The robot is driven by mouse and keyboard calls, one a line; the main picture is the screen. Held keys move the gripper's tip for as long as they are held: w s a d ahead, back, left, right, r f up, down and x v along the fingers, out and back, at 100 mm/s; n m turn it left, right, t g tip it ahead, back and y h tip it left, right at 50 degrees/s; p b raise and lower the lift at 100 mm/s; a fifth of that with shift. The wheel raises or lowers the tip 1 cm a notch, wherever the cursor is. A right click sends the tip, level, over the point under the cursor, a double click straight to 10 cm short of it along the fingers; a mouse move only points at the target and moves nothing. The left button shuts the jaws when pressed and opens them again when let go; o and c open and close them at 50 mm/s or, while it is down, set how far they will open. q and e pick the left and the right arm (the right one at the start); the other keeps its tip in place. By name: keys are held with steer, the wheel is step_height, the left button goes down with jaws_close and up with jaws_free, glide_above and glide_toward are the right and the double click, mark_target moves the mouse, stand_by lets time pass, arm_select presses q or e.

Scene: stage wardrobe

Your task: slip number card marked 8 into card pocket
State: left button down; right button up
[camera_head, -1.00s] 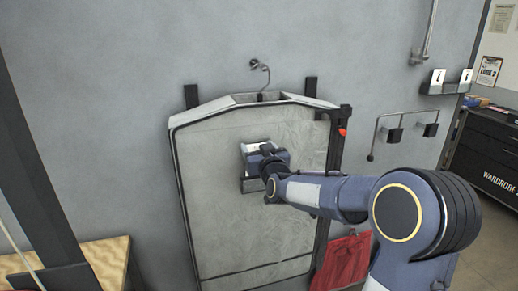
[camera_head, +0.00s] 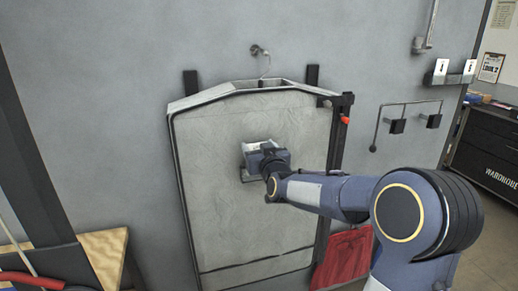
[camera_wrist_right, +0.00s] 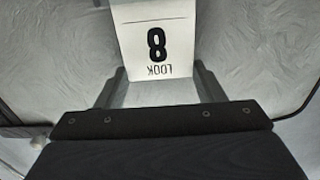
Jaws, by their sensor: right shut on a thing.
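The number card (camera_wrist_right: 155,38) marked 8 with the word LOOK shows upside down in the right wrist view, between the fingers of my right gripper (camera_wrist_right: 155,85). In the head view my right gripper (camera_head: 260,155) is shut on the card, a small white patch (camera_head: 258,146) at the middle of the grey garment bag (camera_head: 220,200). The bag hangs on a wall hook. I cannot make out the card pocket's edges; the gripper and card cover that area. Whether the card touches or sits inside the pocket cannot be told. My left gripper is not in view.
A wall rail with dark holders (camera_head: 397,126) and a small shelf with cards (camera_head: 447,79) are at right. Red cloth (camera_head: 343,256) hangs low beside the bag. A dark cabinet (camera_head: 485,150) stands far right, and a wooden surface (camera_head: 105,253) is at lower left.

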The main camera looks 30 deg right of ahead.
steer(key=o, duration=1)
steer(key=shift+o, duration=0.2)
steer(key=s+a+f+g+y, duration=0.2)
steer(key=s+a+f+g, duration=0.2)
steer(key=s, duration=0.8)
steer(key=s+a+f+g+y, duration=0.3)
steer(key=s+a+f, duration=0.4)
steer(key=s, duration=0.6)
steer(key=s+a+f+n+g+y+b, duration=0.1)
steer(key=s+a+f+g+y, duration=0.2)
steer(key=s, duration=0.9)
steer(key=a+f+g, duration=0.1)
steer(key=a+f, duration=0.2)
steer(key=shift+s+g, duration=0.35)
steer(key=shift+g, duration=0.05)
steer(key=shift+a, duration=0.1)
